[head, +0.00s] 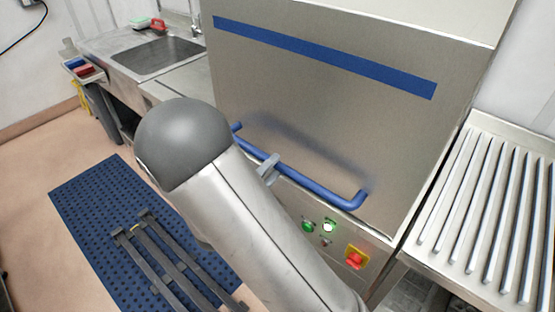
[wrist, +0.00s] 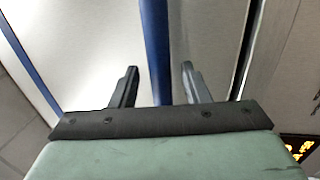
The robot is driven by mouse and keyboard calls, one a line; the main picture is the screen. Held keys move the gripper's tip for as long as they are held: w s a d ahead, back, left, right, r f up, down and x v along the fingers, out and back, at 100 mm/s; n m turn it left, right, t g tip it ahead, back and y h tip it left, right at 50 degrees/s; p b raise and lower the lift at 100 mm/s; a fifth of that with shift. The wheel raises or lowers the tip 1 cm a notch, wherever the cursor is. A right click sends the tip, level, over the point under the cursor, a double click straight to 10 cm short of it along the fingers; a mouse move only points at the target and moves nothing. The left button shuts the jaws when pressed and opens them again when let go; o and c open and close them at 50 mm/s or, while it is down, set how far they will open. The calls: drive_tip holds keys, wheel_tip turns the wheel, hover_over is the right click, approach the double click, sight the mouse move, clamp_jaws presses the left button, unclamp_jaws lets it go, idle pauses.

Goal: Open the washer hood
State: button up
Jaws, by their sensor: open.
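The washer hood (head: 300,95) is a large brushed-steel box in the middle of the head view, with a blue stripe across its upper front. It is down, its lower edge right above the control panel. My gripper (head: 268,168) is at this handle. In the wrist view my gripper (wrist: 159,72) is open, with the blue handle (wrist: 155,40) running between its two fingers and a gap on each side.
The control panel (head: 316,235) has green lights and a red-and-yellow switch (head: 355,257). A ribbed steel table (head: 490,210) stands at right, a sink (head: 158,55) at upper left. A blue mat (head: 85,210) lies on the floor, with dark rails (head: 160,255) over it.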

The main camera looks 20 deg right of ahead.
drive_tip(key=shift+x, duration=1.1)
clamp_jaws()
